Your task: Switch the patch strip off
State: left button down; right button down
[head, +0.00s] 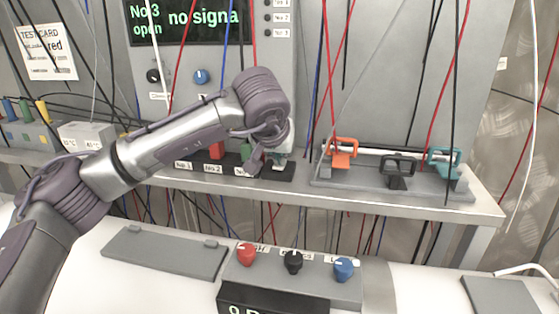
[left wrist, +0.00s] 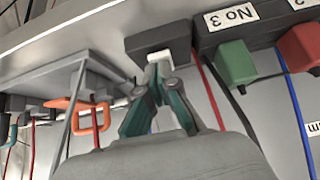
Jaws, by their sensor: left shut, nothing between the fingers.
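The patch strip (head: 180,174) is a dark bar on the grey shelf, with labelled places including No 1 and No 2. A red plug (head: 216,150) and a green plug (head: 246,152) sit in it. In the left wrist view the strip's end block (left wrist: 170,47) has a pale part, probably the switch, partly behind the fingertips. My left gripper (left wrist: 158,68) is shut and empty, its tips at that pale part; contact cannot be told. In the head view my left gripper (head: 281,155) is at the strip's right end, mostly hidden by my wrist. My right gripper is not in view.
A rack (head: 335,176) with orange, black and teal clips stands right of the strip. Many wires hang around. A screen (head: 185,20) reads "No.3 open" and "no signa". Below, a console (head: 300,285) carries red, black and blue knobs.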

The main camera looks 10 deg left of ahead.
pick_arm(q)
jog(key=shift+s+f+p, duration=0.15)
jog(key=shift+s+p, duration=0.05)
jog(key=shift+p, duration=0.1)
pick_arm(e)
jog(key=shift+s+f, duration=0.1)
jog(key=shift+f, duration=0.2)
pick_arm(q)
jog(key=shift+w, duration=0.1)
jog(key=shift+r, duration=0.2)
jog(key=shift+r+p, duration=0.55)
jog(key=shift+r, duration=0.05)
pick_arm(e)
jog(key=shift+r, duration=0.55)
